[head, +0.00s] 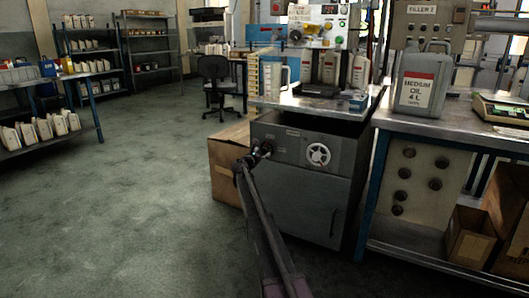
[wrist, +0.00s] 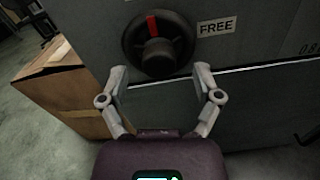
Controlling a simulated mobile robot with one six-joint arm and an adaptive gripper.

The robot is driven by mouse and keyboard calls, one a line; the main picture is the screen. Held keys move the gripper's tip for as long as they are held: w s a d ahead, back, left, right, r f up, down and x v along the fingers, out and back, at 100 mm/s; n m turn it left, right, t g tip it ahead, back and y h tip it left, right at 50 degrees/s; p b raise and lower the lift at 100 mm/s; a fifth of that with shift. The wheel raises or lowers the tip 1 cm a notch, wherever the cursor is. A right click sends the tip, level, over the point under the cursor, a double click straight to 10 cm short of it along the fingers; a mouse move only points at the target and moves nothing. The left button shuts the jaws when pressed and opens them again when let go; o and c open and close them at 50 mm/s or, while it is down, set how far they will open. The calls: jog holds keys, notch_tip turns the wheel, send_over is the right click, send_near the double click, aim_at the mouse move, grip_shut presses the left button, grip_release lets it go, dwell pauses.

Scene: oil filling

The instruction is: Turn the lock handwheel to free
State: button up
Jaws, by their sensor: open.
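The lock handwheel (wrist: 180,29) is a dark round wheel with a central hub and a red mark. It sits on the grey cabinet front, left of a FREE label (wrist: 215,27). The red mark points up, not at the label. My gripper (wrist: 160,78) is open in the wrist view, its two fingers apart just below the hub; nothing shows between them. Contact with the wheel cannot be told. In the head view my gripper (head: 256,155) is at the cabinet's upper left, partly covering the dark wheel. A white-spoked wheel (head: 318,154) is farther right on the cabinet (head: 300,188).
A cardboard box (wrist: 52,62) stands close on the left of the cabinet. A bench with containers is above it, and a bench with a grey oil can (head: 420,80) is to the right. The floor (head: 130,190) on the left is clear.

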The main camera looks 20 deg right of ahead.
jog(key=shift+x, duration=1.4)
grip_shut()
